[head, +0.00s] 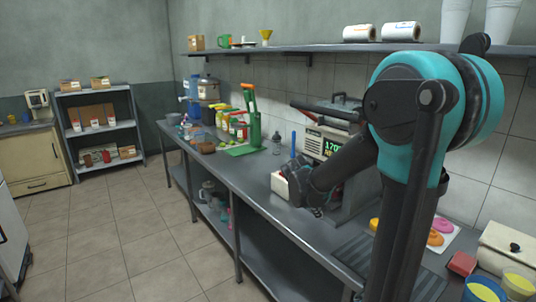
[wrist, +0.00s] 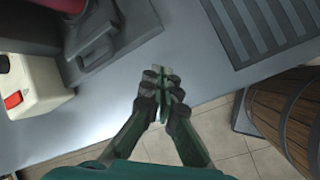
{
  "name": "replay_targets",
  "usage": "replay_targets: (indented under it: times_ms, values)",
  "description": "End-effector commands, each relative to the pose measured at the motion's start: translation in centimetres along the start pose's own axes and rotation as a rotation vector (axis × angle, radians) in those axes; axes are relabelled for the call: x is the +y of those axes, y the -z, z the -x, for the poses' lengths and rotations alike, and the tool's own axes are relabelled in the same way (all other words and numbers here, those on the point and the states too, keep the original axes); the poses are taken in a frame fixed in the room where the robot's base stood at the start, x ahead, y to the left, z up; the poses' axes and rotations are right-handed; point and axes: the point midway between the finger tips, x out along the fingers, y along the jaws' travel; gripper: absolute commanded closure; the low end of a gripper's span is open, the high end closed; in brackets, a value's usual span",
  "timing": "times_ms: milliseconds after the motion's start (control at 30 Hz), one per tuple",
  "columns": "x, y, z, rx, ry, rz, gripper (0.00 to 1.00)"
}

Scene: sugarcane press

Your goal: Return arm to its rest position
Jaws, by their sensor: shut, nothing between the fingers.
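My gripper (head: 308,190) is shut and empty, held above the front part of the metal counter (head: 248,181) in the head view. In the wrist view its fingers (wrist: 163,82) meet over the counter's front edge. The sugarcane press (head: 322,142), with a green display, stands behind my arm and is partly hidden by it. In the wrist view the press's grey lower part (wrist: 95,40) is up and left of the fingers, apart from them. My bent arm fills the right of the head view.
A white box with a red switch (wrist: 15,100) sits left of the fingers. A grooved drain area (wrist: 262,30) and a wooden barrel (wrist: 290,112) are to the right. Bottles and a green stand (head: 254,128) occupy the far counter. A wall shelf (head: 300,49) runs above. The tiled floor (head: 125,230) is clear.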

Motion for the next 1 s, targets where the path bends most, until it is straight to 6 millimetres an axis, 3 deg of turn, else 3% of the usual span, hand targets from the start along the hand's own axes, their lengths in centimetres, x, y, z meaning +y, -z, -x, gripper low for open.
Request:
replay_targets:
  times_ms: [33,300,500,667,1000]
  values:
    - [-2.5,-0.9,0.0,0.035,0.018,-0.137,1.00]
    - [-14.6,-1.6,0.3,0.214,0.172,-0.939,1.00]
    - [-20.4,-0.7,0.5,0.283,0.293,-1.363,1.00]
    - [-22.1,-0.3,0.6,0.300,0.339,-1.502,1.00]
    - [-22.2,-0.2,0.6,0.302,0.344,-1.516,1.00]
